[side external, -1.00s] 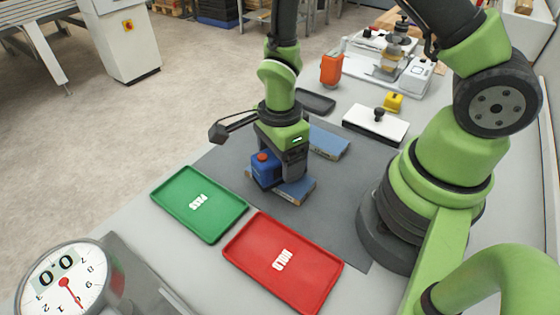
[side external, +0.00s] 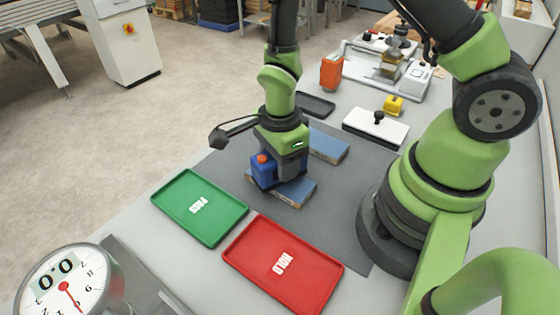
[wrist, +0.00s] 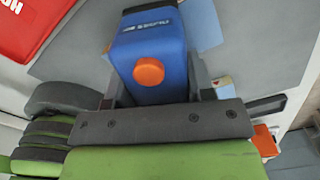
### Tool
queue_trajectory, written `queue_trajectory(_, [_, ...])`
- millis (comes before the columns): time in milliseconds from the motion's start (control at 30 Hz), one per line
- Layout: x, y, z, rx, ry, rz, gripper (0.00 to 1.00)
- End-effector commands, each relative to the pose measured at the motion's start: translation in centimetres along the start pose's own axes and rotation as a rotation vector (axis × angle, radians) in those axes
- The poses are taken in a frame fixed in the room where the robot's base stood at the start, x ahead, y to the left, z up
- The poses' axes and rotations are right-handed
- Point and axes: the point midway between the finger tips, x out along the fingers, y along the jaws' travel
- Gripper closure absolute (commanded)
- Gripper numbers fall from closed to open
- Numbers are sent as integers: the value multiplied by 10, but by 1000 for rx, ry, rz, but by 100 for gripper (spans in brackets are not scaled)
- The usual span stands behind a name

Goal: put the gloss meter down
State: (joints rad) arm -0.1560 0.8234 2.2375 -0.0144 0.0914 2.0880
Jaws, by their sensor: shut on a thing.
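The gloss meter (side external: 262,170) is a blue block with an orange-red button on top. My gripper (side external: 280,172) is shut on it and points down over the dark grey mat. The meter is at or just above a blue panel (side external: 297,191); I cannot tell whether it touches. In the wrist view the gloss meter (wrist: 150,52) sits upright between the two fingers of my gripper (wrist: 155,90), its orange button toward the camera. Its underside is hidden.
A green PASS tray (side external: 183,208) and a red HOLD tray (side external: 300,278) lie in front. A second blue panel (side external: 328,146), a black tray (side external: 315,104), a white block with a black knob (side external: 376,126) and a yellow block (side external: 394,105) lie behind. A dial gauge (side external: 66,285) stands front left.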

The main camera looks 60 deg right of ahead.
Motion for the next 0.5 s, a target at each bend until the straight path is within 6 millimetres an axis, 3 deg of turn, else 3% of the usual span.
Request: queue_trajectory(500, [-80,-1,0,0,-3,-5,90])
